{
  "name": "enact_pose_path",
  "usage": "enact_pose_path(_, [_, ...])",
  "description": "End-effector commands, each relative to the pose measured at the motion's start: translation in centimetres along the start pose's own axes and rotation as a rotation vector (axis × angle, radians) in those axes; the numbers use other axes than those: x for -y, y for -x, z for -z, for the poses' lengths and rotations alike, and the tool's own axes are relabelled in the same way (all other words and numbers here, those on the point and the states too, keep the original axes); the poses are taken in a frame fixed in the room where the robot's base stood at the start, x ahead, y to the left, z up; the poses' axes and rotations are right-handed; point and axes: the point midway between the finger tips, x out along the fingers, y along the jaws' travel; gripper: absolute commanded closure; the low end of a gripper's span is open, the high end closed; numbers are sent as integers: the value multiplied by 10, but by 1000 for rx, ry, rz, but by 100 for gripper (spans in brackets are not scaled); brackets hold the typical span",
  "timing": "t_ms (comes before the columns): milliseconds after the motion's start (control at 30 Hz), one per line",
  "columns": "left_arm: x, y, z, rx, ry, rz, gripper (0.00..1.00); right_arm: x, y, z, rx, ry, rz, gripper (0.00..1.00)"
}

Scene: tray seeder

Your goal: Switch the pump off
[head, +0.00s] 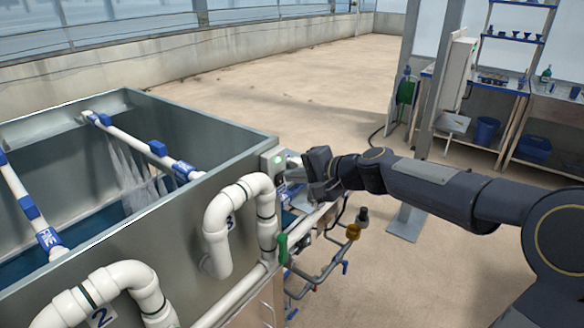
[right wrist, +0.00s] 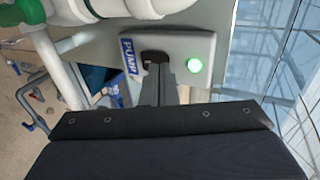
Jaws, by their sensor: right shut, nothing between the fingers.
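The pump switch box (head: 268,163) is a grey box on the near right corner of the metal tank, with a small green lamp lit. In the right wrist view the box (right wrist: 177,45) carries a blue PUMP label (right wrist: 128,58), a round green lamp (right wrist: 194,65) that glows, and a black switch (right wrist: 153,56). My right gripper (right wrist: 160,72) is shut and empty, with its fingertips at the black switch and partly hiding it. I cannot tell whether they touch it. In the head view the right gripper (head: 291,162) is right beside the box. My left gripper is not in view.
White pipes (head: 240,215) run along the near side of the metal tank (head: 190,235). A green-handled valve (head: 283,247) and thin pipework (head: 325,265) lie below my right arm. A grey post (head: 432,75) and workbenches stand behind. The concrete floor is mostly open.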

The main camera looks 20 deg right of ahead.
Motion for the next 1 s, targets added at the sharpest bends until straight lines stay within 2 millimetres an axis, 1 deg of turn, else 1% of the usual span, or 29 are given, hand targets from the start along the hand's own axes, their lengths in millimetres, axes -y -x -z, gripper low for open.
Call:
enact_pose_path(33, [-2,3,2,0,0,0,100,4,-3,0,1,0,0,100])
enact_pose_path(133, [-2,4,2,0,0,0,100,5,-7,0,1,0,0,100])
enact_pose_path(467, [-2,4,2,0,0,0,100,5,-8,0,0,0,0,100])
enact_pose_path(600, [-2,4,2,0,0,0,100,12,-16,0,0,0,0,100])
enact_pose_path(833, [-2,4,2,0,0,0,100,12,-15,0,-1,0,-1,100])
enact_pose_path(1000, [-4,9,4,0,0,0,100,18,-12,0,-1,0,0,100])
